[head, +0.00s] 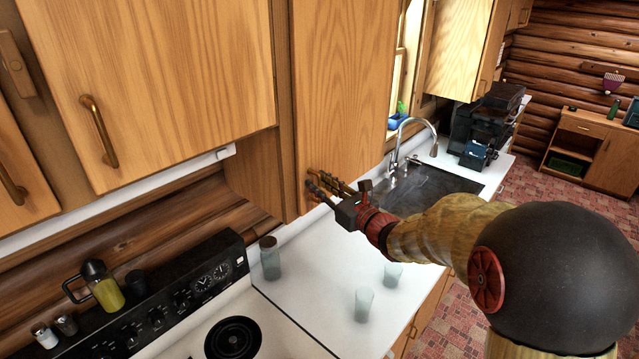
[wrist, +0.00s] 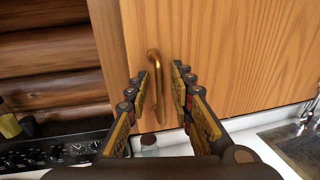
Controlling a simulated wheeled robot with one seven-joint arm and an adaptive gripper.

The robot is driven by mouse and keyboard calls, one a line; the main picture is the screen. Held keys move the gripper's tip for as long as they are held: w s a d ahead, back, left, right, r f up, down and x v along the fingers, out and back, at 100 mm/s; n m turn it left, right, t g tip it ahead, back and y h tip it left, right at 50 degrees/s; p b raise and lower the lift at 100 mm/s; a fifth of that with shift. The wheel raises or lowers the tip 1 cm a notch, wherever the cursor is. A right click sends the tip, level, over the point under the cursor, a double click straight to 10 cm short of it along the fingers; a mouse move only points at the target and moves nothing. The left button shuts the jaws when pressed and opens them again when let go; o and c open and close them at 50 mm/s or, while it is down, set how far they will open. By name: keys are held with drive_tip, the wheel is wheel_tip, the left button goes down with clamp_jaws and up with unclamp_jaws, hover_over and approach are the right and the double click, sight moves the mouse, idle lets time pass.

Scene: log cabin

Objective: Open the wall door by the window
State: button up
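The wall door (head: 342,85) is a tall light-wood cabinet door just left of the window (head: 405,75). It looks shut. It fills much of the wrist view (wrist: 225,50). Its curved brass handle (wrist: 154,65) stands upright near the door's lower left edge. My gripper (head: 322,187) is at the door's lower left corner in the head view, where the fingers mostly hide the handle. In the wrist view my gripper (wrist: 160,75) is open, with the handle between its fingers, closer to the left one. I cannot tell whether a finger touches it.
Below are a white counter (head: 310,290) with a lidded jar (head: 269,258) and two glasses (head: 363,303), and a stove (head: 190,310). A sink (head: 430,190) with a faucet (head: 415,130) lies right. Another cabinet door (head: 150,80) is on the left.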

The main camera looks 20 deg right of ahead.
drive_tip(key=shift+w+a, duration=0.1)
drive_tip(key=shift+w, duration=0.05)
drive_tip(key=shift+c, duration=0.8)
drive_tip(key=c, duration=0.4)
clamp_jaws()
